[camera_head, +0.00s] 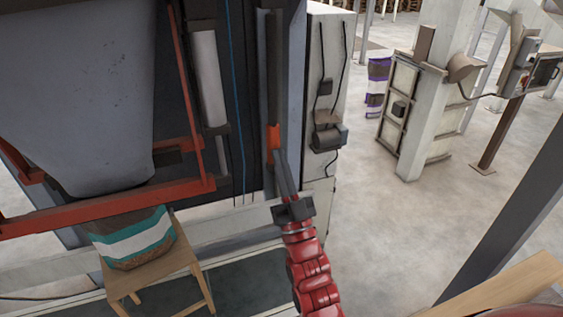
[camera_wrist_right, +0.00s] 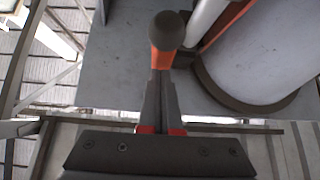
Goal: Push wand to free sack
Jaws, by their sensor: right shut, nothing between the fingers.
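The sack (camera_head: 135,238), banded teal, white and brown, sits under the grey hopper, its top close below the spout. What seems to be the wand is a dark upright bar with an orange lower end (camera_head: 273,135) on the machine front; in the right wrist view an orange piece with a dark rounded knob (camera_wrist_right: 168,30) shows just beyond my fingertips. My right gripper (camera_head: 279,153) is shut and empty, its tips at the orange end; I cannot tell if they touch. It also shows in the right wrist view (camera_wrist_right: 161,76). My left gripper is out of view.
A wooden stool (camera_head: 146,275) stands under the sack. Orange-red frame bars (camera_head: 110,205) cross in front of the hopper (camera_head: 85,90). A white cabinet (camera_head: 330,90) with cables is right of the machine. Open concrete floor (camera_head: 400,230) lies to the right.

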